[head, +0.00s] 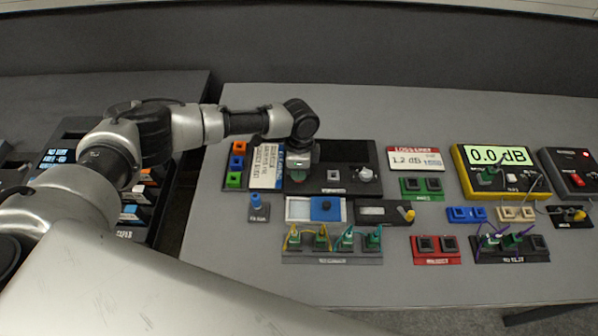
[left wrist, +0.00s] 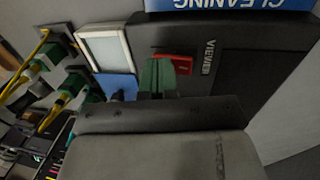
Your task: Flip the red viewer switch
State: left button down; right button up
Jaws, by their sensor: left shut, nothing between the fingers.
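The black viewer box (left wrist: 245,62) fills much of the left wrist view, with the word VIEWER on it. Its red switch (left wrist: 184,61) is a small red block beside that word. My left gripper (left wrist: 160,76) has green fingers, shut and empty, with their tips beside the red switch. I cannot tell whether they touch it. In the head view the left gripper (head: 299,175) hangs over the left part of the viewer box (head: 350,152), and the red switch is hidden behind it. My right gripper is not in view.
Left of the gripper stands a white card (head: 265,165) with a blue CLEANING label. In front lie a blue-and-white cleaning block (head: 300,208) and a rack of green connectors (head: 335,255) with cables. A yellow power meter (head: 497,170) stands right. The table's front is clear.

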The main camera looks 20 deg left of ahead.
pick_arm(q)
jog(key=shift+w+r+p, duration=0.1)
jog(key=shift+r+p, duration=0.6)
jog(key=shift+r, duration=0.15)
notch_tip(320, 180, up, 5)
jog(key=p, duration=0.5)
jog(key=shift+r, duration=0.1)
